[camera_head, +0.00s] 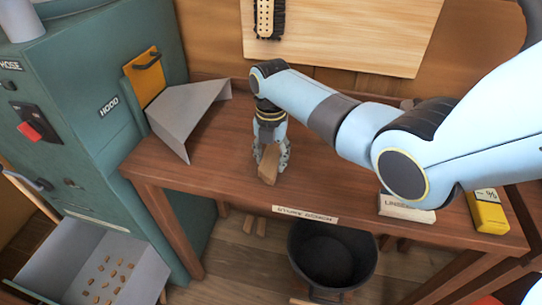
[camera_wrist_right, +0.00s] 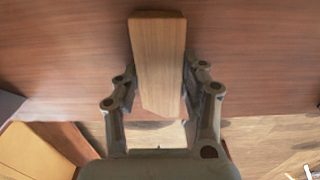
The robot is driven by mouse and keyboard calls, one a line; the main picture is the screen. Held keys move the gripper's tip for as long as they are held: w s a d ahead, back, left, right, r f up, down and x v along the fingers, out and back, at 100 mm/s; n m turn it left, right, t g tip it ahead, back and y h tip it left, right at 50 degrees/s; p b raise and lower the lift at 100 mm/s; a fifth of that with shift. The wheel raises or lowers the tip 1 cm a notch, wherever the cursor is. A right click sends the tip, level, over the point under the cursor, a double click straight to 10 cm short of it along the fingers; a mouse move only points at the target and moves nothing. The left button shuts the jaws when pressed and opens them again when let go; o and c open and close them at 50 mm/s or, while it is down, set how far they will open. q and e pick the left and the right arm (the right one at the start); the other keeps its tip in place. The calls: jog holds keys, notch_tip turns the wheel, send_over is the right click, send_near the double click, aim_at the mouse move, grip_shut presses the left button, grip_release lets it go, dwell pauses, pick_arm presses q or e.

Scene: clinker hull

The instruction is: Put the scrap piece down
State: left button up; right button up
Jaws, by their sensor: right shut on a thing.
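The scrap piece (camera_head: 269,163) is a small brown wooden block. My right gripper (camera_head: 273,158) is shut on it, over the wooden table (camera_head: 330,172) near its front edge. In the right wrist view the block (camera_wrist_right: 159,62) sits lengthwise between the two fingers of the right gripper (camera_wrist_right: 160,85), with the brown table top behind it. I cannot tell whether the block touches the table. My left gripper is not in view.
A green machine with a grey hood (camera_head: 187,112) stands at the left, with an open drawer (camera_head: 95,262) of small chips below. A linseed box (camera_head: 405,208) and a yellow box (camera_head: 487,211) are at the right. A black bucket (camera_head: 333,258) stands below the table. The table's middle is clear.

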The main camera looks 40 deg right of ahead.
aim_at(271, 158)
jog(key=shift+f, duration=0.15)
jog(key=o, duration=1.2)
notch_tip(271, 158, up, 12)
jog(key=shift+r, duration=0.2)
